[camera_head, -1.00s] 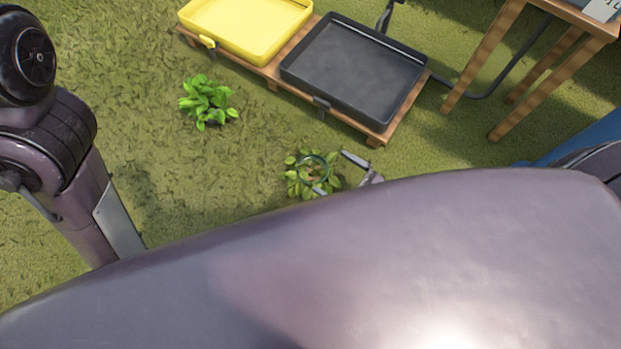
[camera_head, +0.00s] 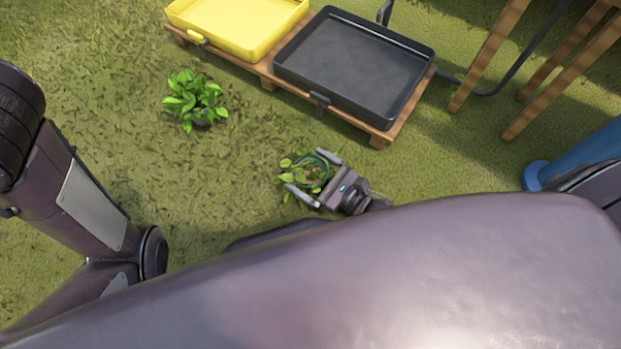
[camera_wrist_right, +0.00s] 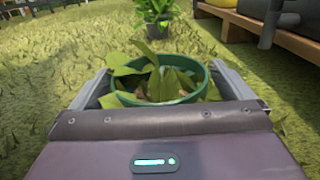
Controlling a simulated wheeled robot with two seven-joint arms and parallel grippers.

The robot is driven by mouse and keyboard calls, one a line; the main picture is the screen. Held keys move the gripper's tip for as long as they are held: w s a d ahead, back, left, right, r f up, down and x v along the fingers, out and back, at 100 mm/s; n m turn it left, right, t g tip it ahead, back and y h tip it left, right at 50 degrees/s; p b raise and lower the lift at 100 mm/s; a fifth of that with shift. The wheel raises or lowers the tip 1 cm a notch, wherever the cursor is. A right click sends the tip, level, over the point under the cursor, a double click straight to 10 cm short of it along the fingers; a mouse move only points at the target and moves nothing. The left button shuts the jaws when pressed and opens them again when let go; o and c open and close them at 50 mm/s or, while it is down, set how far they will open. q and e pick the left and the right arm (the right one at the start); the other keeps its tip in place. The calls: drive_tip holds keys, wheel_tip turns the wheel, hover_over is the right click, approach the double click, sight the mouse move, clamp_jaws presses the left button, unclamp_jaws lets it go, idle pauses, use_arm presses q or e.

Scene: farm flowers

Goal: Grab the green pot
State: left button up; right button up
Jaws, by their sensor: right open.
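The green pot (camera_wrist_right: 205,88) holds a leafy plant and stands on the grass. In the head view the pot (camera_head: 328,160) shows as a green rim around leaves, low in the middle. My right gripper (camera_head: 308,176) is open, with one finger on each side of the pot. In the right wrist view the fingers of my right gripper (camera_wrist_right: 162,88) flank the pot left and right; I cannot tell whether they touch it. The pot's lower part is hidden behind the gripper body. My left arm is at the left of the head view; its gripper is not visible.
A second leafy plant (camera_head: 194,98) in a dark pot stands to the left on the grass. A yellow tray (camera_head: 232,48) and a black tray (camera_head: 398,125) sit on a low wooden pallet (camera_head: 378,140) behind. Wooden table legs (camera_head: 490,50) stand at the right.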

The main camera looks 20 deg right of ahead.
drive_tip(key=shift+w, duration=0.1)
drive_tip(key=c, duration=1.2)
drive_tip(key=shift+r, duration=0.1)
